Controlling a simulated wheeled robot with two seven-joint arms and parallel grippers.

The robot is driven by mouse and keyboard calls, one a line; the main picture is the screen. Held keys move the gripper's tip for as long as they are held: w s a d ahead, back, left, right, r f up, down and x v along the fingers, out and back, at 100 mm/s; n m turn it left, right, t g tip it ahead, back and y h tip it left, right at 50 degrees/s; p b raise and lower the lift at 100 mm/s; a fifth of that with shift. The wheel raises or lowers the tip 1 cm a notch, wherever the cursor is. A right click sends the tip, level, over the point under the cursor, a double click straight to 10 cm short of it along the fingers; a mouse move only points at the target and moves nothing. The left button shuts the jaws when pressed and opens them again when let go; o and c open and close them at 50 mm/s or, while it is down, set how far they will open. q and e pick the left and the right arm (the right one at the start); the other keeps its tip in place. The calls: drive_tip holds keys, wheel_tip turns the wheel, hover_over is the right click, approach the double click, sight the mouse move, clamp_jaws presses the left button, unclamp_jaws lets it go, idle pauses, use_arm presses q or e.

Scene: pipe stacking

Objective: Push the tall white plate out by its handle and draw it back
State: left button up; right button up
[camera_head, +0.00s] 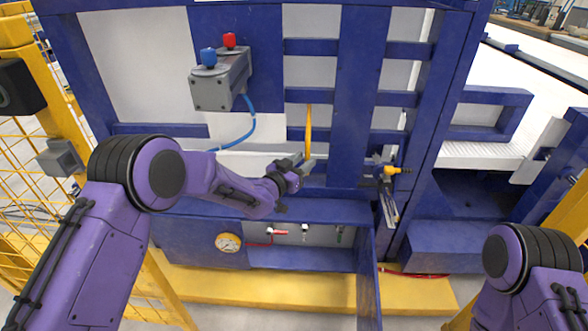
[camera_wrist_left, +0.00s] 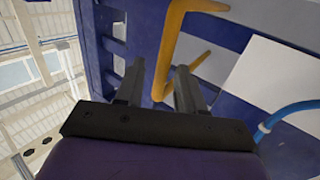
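A yellow handle (camera_head: 308,132) stands upright on the blue frame, near a pale panel (camera_head: 310,71) behind the bars. I cannot tell which pale panel is the tall white plate. My left gripper (camera_head: 307,168) is at the handle's lower end. In the left wrist view its two fingers (camera_wrist_left: 160,68) are open, and the yellow handle (camera_wrist_left: 171,45) shows between their tips. No closing contact shows, and the depth between fingers and handle is unclear. My right gripper is out of view; only part of its arm shows at the lower right.
A grey box (camera_head: 221,82) with a blue and a red button is at the upper left, with a blue hose (camera_head: 252,122). A yellow-topped fitting (camera_head: 390,171) is right of the handle. A blue cabinet (camera_head: 310,212) with a gauge (camera_head: 228,243) lies below. Yellow fencing (camera_head: 40,185) stands at left.

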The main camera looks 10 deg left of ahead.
use_arm(q)
drive_tip(key=v, duration=0.8)
